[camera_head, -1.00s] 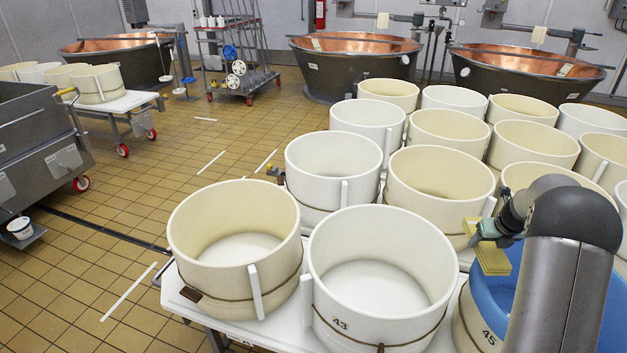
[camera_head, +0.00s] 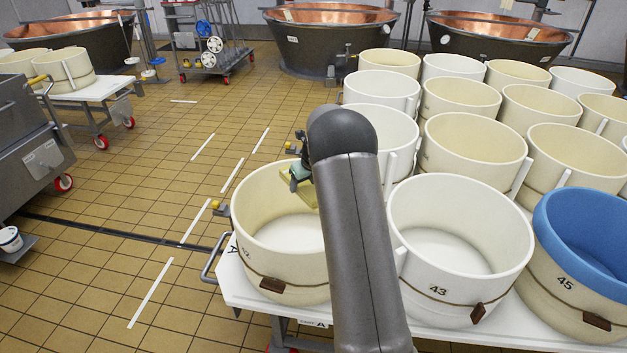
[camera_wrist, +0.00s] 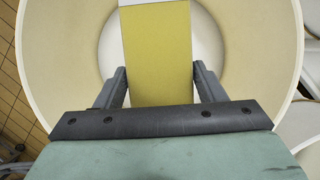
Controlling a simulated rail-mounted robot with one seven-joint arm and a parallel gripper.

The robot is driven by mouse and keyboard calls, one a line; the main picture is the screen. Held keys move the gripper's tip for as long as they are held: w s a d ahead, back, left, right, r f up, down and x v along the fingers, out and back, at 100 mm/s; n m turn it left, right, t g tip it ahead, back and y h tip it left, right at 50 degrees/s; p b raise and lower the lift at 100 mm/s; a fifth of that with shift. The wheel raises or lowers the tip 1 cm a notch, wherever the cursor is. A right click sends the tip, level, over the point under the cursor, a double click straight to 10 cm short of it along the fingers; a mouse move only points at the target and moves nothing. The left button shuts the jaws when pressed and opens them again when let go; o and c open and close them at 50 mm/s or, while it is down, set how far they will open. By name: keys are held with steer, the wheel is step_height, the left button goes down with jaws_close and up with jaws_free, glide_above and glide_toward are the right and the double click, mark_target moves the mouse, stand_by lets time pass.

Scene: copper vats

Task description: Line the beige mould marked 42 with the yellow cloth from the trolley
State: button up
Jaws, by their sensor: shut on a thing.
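The beige mould (camera_head: 290,262) stands at the front left corner of the white table. The cloth also shows in the head view (camera_head: 304,193), partly behind my arm. The mould's inside looks bare.
White mould 43 (camera_head: 440,290) stands close to the right. Mould 45 (camera_head: 565,290) beyond it has a blue lining (camera_head: 585,245) over its rim. Several other moulds fill the table behind. Open tiled floor lies to the left.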

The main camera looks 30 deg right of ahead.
steer(key=f, duration=0.1)
steer(key=f+b, duration=0.1)
steer(key=a+f+b, duration=0.1)
steer(key=shift+w, duration=0.25)
steer(key=shift+f+b, duration=7.2)
steer(key=shift+f, duration=6.1)
steer(key=shift+f+b, duration=0.45)
steer(key=shift+f, duration=0.65)
steer(key=o, duration=1.2)
